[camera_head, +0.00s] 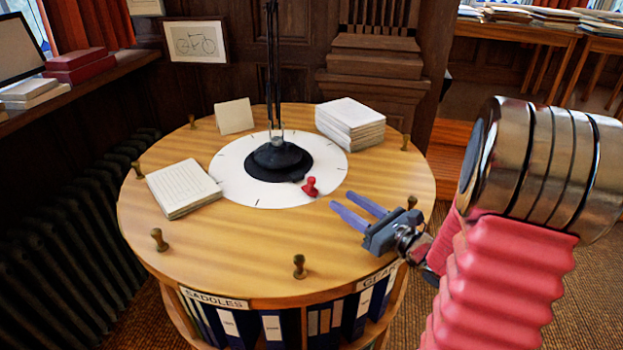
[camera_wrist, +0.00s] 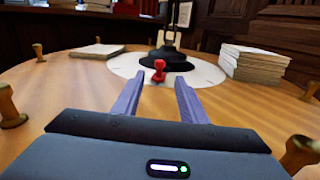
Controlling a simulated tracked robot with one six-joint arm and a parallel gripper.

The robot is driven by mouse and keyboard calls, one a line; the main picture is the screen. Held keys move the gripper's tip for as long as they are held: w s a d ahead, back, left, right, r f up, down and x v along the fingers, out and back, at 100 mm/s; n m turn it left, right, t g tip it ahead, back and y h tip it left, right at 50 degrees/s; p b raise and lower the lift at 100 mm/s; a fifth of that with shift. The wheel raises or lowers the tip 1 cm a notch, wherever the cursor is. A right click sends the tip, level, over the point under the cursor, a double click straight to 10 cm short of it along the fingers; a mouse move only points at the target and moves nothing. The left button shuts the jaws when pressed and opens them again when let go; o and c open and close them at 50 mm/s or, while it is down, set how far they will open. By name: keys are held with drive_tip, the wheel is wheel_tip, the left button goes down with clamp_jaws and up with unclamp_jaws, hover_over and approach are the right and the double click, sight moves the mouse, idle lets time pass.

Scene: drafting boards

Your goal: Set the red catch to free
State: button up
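The red catch (camera_head: 310,187) is a small red knob standing at the front edge of the white dial disc (camera_head: 236,186) on the round wooden table. It also shows in the wrist view (camera_wrist: 159,70), beyond and between my fingertips. My gripper (camera_head: 357,208) is at the right front of the table, its two purple fingers apart and pointing left toward the catch. The fingers also show in the wrist view (camera_wrist: 155,84) with nothing between them. A gap separates the fingertips from the catch. No readable free or locked marking shows by the catch.
A black lamp base (camera_head: 279,157) stands on the dial's centre. Several brass pegs (camera_head: 299,266) stand along the table's rim (camera_head: 240,285). Bare wood lies between my gripper and the dial.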

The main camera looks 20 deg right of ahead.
sight(315, 182)
drive_tip(key=shift+w, duration=0.15)
drive_tip(key=x, duration=1.3)
drive_tip(key=shift+w, duration=0.2)
drive_tip(key=shift+c, duration=0.4)
clamp_jaws()
